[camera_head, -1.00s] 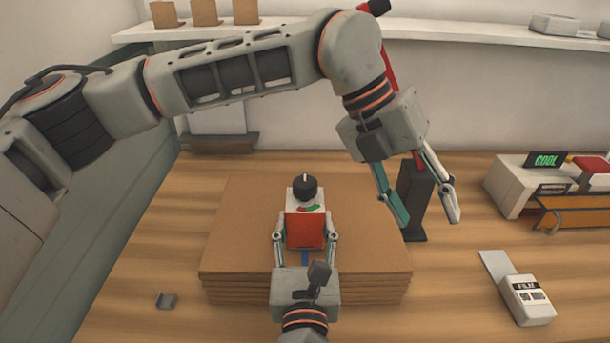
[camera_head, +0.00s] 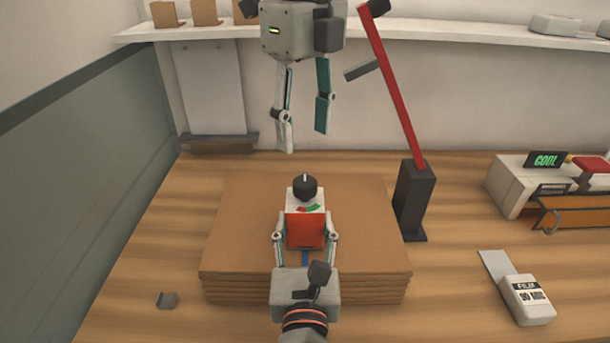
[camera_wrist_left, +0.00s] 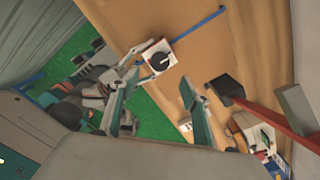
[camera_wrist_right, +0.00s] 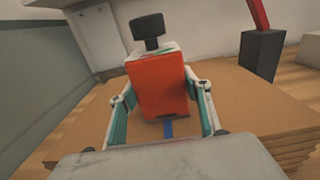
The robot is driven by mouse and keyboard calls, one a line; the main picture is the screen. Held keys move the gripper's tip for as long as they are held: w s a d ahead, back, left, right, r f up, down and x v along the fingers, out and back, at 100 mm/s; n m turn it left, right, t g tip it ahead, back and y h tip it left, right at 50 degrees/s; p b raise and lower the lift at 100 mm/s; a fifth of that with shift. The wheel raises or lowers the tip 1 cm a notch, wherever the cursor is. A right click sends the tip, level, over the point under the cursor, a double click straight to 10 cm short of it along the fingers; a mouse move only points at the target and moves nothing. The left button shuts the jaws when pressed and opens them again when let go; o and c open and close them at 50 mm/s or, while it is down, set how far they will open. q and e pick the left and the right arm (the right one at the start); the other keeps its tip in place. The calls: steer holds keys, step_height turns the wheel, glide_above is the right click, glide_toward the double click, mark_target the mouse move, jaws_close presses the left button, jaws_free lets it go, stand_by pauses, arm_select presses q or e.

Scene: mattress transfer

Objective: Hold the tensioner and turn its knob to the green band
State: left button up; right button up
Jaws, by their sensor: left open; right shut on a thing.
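The tensioner (camera_head: 304,231) has a red front, a white top with a small red and green scale, and a black knob (camera_head: 305,187). It stands on the stacked brown sheets, on a blue strap (camera_wrist_left: 208,24). My right gripper (camera_head: 305,240) is shut on the tensioner's body, one finger on each side; this also shows in the right wrist view (camera_wrist_right: 162,112). The knob's white mark points roughly away from me. My left gripper (camera_head: 304,142) is open and empty, above and behind the knob, pointing down. The left wrist view shows the knob (camera_wrist_left: 163,61) beyond its fingers.
A dark post with a red lever (camera_head: 415,200) stands right of the stack (camera_head: 235,250). A machine with a green-lit display (camera_head: 515,185) and a film box (camera_head: 527,300) are farther right. A small grey bracket (camera_head: 166,300) lies at left.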

mark_target(305, 181)
arm_select(q)
step_height(305, 181, down, 10)
steer(key=shift+r, duration=0.1)
stand_by(0.4)
steer(key=c, duration=1.1)
